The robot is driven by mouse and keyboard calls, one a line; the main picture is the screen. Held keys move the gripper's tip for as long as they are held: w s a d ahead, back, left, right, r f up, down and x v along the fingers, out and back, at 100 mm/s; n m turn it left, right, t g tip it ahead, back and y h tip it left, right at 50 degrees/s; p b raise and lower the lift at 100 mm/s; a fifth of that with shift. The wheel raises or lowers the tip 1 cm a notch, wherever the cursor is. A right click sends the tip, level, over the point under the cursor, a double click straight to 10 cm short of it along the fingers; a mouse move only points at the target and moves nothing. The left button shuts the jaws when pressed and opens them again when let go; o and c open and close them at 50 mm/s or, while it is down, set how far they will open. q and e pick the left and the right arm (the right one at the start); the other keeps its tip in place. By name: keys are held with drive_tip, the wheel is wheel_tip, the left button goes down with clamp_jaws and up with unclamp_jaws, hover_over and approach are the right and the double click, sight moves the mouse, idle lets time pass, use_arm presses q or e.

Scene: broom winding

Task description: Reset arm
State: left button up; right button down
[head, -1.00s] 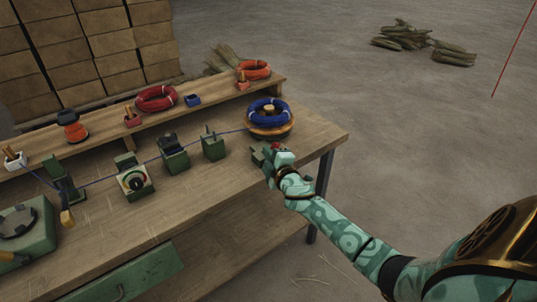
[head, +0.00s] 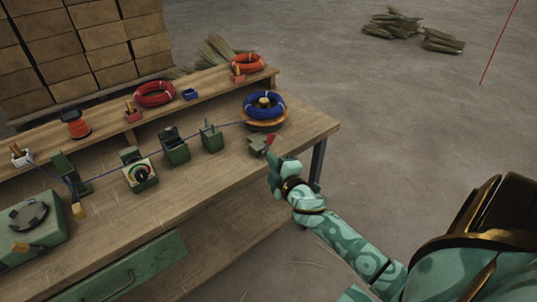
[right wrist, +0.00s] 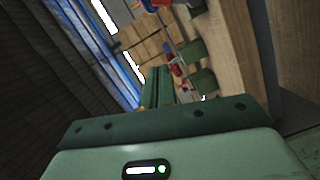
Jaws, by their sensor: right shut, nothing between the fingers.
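My right gripper (head: 273,162) is at the right end of the wooden workbench (head: 235,165). It is shut and empty. It is just in front of a small green device with a red lever (head: 269,143); I cannot tell whether they touch. In the right wrist view, the shut dark green fingers (right wrist: 158,88) point toward the blurred bench fittings. My left gripper is out of view.
A blue coil (head: 264,105) sits on a round wooden spool behind the device. Blue cord runs left from it past several green fittings (head: 174,150). Red coils (head: 154,94) lie on the raised shelf.

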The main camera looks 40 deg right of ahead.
idle(0.6)
drive_tip(key=s+f+m+g+y, duration=0.1)
drive_tip(key=s+f+m+g, duration=0.15)
drive_tip(key=f, duration=0.65)
drive_tip(key=s+f+m+g, duration=0.1)
drive_tip(key=s+f+g, duration=0.15)
drive_tip(key=f, duration=0.65)
drive_tip(key=s+a+f+m+g+y, duration=0.1)
drive_tip(key=s+a+f+g, duration=0.1)
drive_tip(key=s+f, duration=0.6)
drive_tip(key=s+a+f+m+g+y, duration=0.1)
drive_tip(key=s+a+f+m+g, duration=0.15)
drive_tip(key=s+f, duration=0.6)
drive_tip(key=s+a+f+g, duration=0.2)
drive_tip(key=s+a+f, duration=0.1)
drive_tip(key=s, duration=0.7)
drive_tip(key=s+a+f+m+g, duration=0.1)
drive_tip(key=s+a+f+g, duration=0.1)
drive_tip(key=s, duration=0.8)
drive_tip(key=s+a+f+g+y, duration=0.1)
drive_tip(key=s+a+f+g, duration=0.2)
drive_tip(key=s, duration=0.7)
drive_tip(key=shift+s+a+f, duration=0.15)
drive_tip(key=shift+a+f, duration=0.4)
drive_tip(key=shift+f, duration=0.4)
